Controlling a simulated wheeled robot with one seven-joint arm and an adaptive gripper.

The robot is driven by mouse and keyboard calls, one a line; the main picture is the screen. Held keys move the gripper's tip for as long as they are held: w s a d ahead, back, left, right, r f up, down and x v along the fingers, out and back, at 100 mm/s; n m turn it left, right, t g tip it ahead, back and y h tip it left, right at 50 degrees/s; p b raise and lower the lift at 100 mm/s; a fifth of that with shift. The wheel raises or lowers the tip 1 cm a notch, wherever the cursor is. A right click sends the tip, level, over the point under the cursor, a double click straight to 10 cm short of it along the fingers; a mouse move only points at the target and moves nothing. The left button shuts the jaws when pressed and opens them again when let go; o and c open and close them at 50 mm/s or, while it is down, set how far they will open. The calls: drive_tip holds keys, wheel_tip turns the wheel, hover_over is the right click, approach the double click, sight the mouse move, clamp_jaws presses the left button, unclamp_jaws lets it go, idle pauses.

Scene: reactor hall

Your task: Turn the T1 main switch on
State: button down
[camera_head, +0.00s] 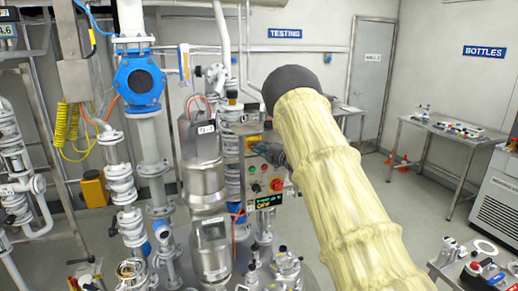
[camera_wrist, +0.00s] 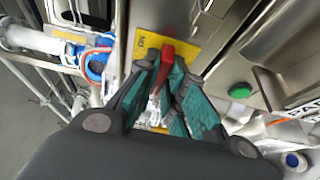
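The T1 main switch has a red handle (camera_wrist: 166,58) on a yellow plate (camera_wrist: 168,28), seen in the wrist view at the top middle. My gripper (camera_wrist: 167,72) has its teal fingers on either side of the red handle and appears shut on it. In the head view my gripper (camera_head: 272,153) is at the upper part of the control box (camera_head: 263,172), and it hides the handle. A small display (camera_head: 264,202) low on the box shows orange letters that look like "OFF". The plate's lettering is too small to read surely.
A red button (camera_head: 276,185) sits below my gripper on the box, and a green button (camera_wrist: 240,91) is right of the handle. Steel vessels (camera_head: 205,185) and pipework stand close at the left. A side table (camera_head: 450,128) is at the right, with open floor before it.

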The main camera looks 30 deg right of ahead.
drive_tip(key=shift+f+b, duration=0.25)
drive_tip(key=shift+b, duration=0.2)
drive_tip(key=shift+a+f+m+t+h+b, duration=0.15)
drive_tip(key=shift+m+t+h+b, duration=0.85)
drive_tip(key=shift+m+b, duration=2.75)
drive_tip(key=shift+a+f+m+t+h+b, duration=0.1)
drive_tip(key=shift+m+t+h+b, duration=0.25)
drive_tip(key=shift+m+h+b, duration=2.3)
drive_tip(key=shift+a+f+m+t+h+b, duration=0.2)
drive_tip(key=shift+m+t+b, duration=0.45)
drive_tip(key=shift+m+b, duration=4.1)
drive_tip(key=shift+d+r+m+h, duration=0.1)
drive_tip(key=shift+m+h, duration=0.15)
drive_tip(key=c, duration=1.5)
unclamp_jaws()
drive_tip(key=shift+r, duration=0.1)
drive_tip(key=shift+w, duration=0.1)
